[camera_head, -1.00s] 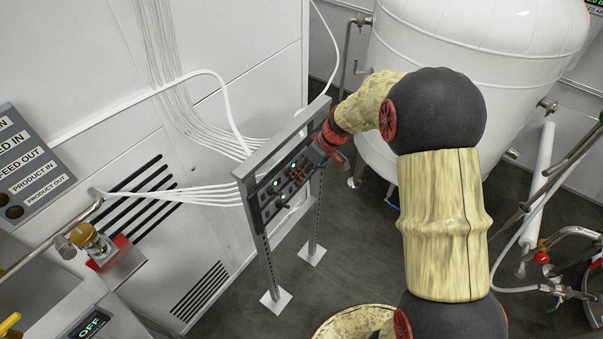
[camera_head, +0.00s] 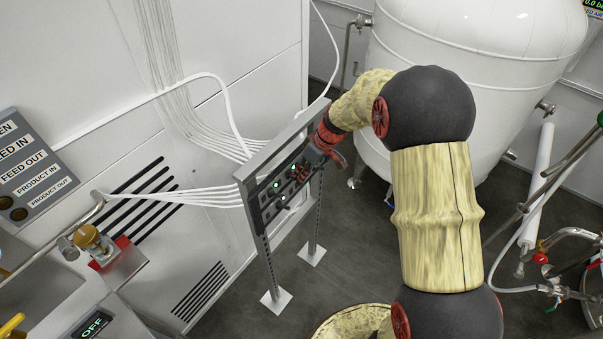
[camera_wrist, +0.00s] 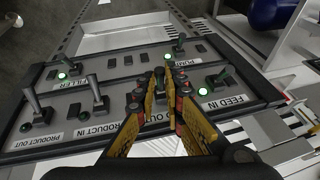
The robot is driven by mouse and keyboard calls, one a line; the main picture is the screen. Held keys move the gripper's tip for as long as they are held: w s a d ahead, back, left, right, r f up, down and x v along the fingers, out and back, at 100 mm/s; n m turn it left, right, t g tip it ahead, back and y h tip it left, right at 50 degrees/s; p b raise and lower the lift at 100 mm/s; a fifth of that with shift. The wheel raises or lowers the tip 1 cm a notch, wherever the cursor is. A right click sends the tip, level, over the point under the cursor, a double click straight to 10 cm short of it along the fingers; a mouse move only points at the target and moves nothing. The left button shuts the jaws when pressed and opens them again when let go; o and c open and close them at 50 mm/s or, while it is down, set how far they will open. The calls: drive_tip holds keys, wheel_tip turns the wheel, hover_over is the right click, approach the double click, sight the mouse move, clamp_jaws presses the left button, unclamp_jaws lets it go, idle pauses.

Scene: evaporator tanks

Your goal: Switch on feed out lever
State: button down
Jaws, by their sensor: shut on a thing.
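The feed out lever sits above a label reading "D OUT" (camera_wrist: 160,118), its first letters hidden, on the dark control panel (camera_wrist: 120,78) in the wrist view. My gripper (camera_wrist: 167,82) is over that lever's place, with its yellow-and-black fingers close together. It is shut on the lever, which is mostly hidden between the fingers. In the head view my gripper (camera_head: 325,153) is at the upper right part of the panel (camera_head: 284,190). The lever cannot be made out there.
The product in lever (camera_wrist: 97,95) and product out lever (camera_wrist: 35,105) stand to the left, and the feed in lever (camera_wrist: 217,78) to the right. Filler and pump levers are in the far row, with green lights lit. A white tank (camera_head: 470,40) stands behind my arm.

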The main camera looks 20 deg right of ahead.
drive_tip(key=p, duration=0.1)
drive_tip(key=r+g+h+p, duration=0.1)
drive_tip(key=p, duration=0.1)
drive_tip(key=shift+w+a+r+g, duration=0.1)
drive_tip(key=shift+w+a+g, duration=0.15)
drive_tip(key=shift+w+g, duration=0.05)
drive_tip(key=shift+w+a+r+g+h+p, duration=0.15)
drive_tip(key=shift+w+g+h+p, duration=0.1)
drive_tip(key=shift+g+h+p, duration=0.4)
drive_tip(key=shift+w+a+r+g+h+p, duration=0.15)
drive_tip(key=shift+g+h+p, duration=0.25)
drive_tip(key=shift+p, duration=0.4)
drive_tip(key=shift+f, duration=0.1)
drive_tip(key=c, duration=1.9)
unclamp_jaws()
drive_tip(key=r, duration=0.4)
drive_tip(key=w+r, duration=0.1)
drive_tip(key=r, duration=0.2)
drive_tip(key=w+d+r, duration=0.1)
drive_tip(key=r, duration=0.3)
drive_tip(key=shift+w+r, duration=0.15)
drive_tip(key=shift+r, duration=0.15)
